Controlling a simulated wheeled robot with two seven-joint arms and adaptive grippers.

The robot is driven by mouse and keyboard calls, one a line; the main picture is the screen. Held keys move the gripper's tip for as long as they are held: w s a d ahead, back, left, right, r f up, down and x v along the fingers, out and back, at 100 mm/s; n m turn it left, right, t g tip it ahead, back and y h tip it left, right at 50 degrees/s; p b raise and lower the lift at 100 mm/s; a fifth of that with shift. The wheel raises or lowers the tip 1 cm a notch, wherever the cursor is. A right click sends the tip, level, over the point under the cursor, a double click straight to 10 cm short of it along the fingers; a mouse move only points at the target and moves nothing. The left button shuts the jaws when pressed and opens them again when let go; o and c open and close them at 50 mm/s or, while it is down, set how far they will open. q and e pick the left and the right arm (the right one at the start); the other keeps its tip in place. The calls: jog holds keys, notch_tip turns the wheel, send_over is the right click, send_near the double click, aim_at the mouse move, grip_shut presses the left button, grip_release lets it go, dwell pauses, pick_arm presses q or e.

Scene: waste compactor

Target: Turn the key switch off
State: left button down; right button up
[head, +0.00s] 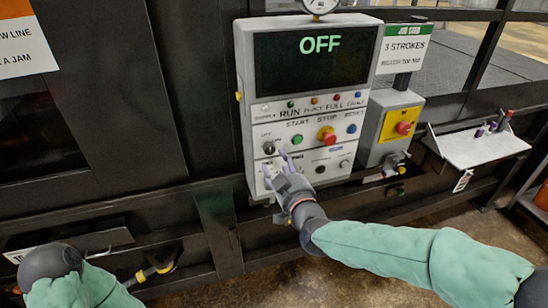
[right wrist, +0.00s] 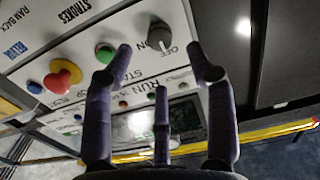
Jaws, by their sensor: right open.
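The key switch, a dark round knob (head: 268,147), sits at the left of the grey control panel's (head: 243,70) lower rows. The panel's screen (head: 320,58) reads OFF in green. My right gripper (head: 277,167) is open and empty, in front of the panel just below the knob; whether it touches is not clear. In the right wrist view its fingers (right wrist: 160,55) are spread apart. My left gripper is out of view.
A green button (head: 297,139) and a red-and-yellow stop button (head: 326,135) sit right of the knob. A grey box with another red button (head: 403,127) and a small shelf (head: 478,148) stand farther right. A dark beam runs beneath the panel.

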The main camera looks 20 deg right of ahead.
jog(key=shift+s+d, duration=0.15)
jog(key=shift+s, duration=2.35)
jog(key=s+a+f+m+g+y+b, duration=0.2)
jog(key=f+g+b, duration=0.55)
jog(key=f, duration=2.65)
jog(key=s+a+f+m+g+b, duration=0.1)
jog(key=s+a+f+g, duration=0.1)
jog(key=s+f, duration=0.4)
jog(key=s+a+f+m+g+b, duration=0.1)
jog(key=s+f+g, duration=0.3)
jog(key=f, duration=0.8)
jog(key=s+a+f+m+g+y+b, duration=0.1)
jog(key=s+a+f+g, duration=0.2)
jog(key=s+f, duration=0.5)
jog(key=shift+f+g, duration=0.35)
jog(key=shift+f, duration=0.35)
